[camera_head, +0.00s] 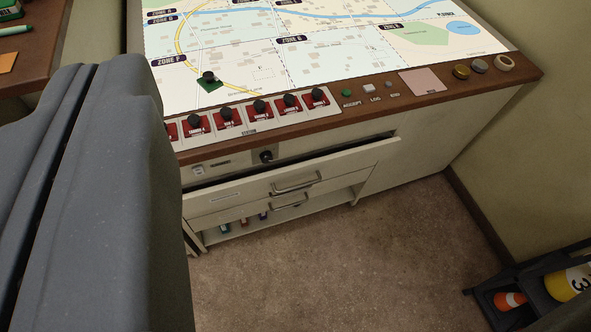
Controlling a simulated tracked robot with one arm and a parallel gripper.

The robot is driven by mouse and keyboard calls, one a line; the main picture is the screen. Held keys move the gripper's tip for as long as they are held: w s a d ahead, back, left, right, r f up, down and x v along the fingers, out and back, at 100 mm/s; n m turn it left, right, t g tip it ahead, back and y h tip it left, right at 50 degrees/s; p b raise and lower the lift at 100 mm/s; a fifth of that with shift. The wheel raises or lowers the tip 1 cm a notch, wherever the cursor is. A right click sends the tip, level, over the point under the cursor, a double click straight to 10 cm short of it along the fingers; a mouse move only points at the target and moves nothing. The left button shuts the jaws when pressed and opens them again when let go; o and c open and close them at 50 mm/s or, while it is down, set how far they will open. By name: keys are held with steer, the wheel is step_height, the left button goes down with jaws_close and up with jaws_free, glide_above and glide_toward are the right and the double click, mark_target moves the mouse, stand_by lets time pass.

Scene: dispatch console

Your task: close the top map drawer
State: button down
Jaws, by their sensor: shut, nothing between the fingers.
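The top map drawer (345,164) is a cream front with a metal bar handle (296,184) and a small label, under the console's brown edge. It is pulled out: its front stands forward of the cabinet, with a dark gap above and behind it. A second drawer with a similar handle (288,204) sits below, mostly overhung by the top one. My gripper (82,72) fills the left of the view as large grey fingers, shut and empty. It appears in front of the console's left part, apart from the drawer handle, and hides the cabinet's left side.
Brown carpet (330,270) before the drawers is clear.

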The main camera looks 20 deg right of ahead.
steer(key=shift+w, duration=0.1)
steer(key=w+d+f+m+g+y+b, duration=0.15)
steer(key=w+d+f+m, duration=0.3)
steer(key=w+f, duration=0.75)
steer(key=w+d+f+m+g+b, duration=0.2)
steer(key=w+d+f+m, duration=0.25)
steer(key=w+f, duration=0.85)
steer(key=m+g+h+b, duration=0.1)
steer(key=m+g+b, duration=0.2)
steer(key=m+b, duration=0.55)
glide_toward(294, 173)
steer(key=shift+t, duration=0.25)
steer(key=x, duration=0.3)
steer(key=p+x, duration=0.1)
steer(key=x, duration=0.1)
steer(key=shift+s+f, duration=0.35)
steer(key=shift+s, duration=0.05)
steer(key=shift+w+f, duration=0.1)
steer(key=shift+w, duration=0.45)
steer(key=shift+a, duration=0.1)
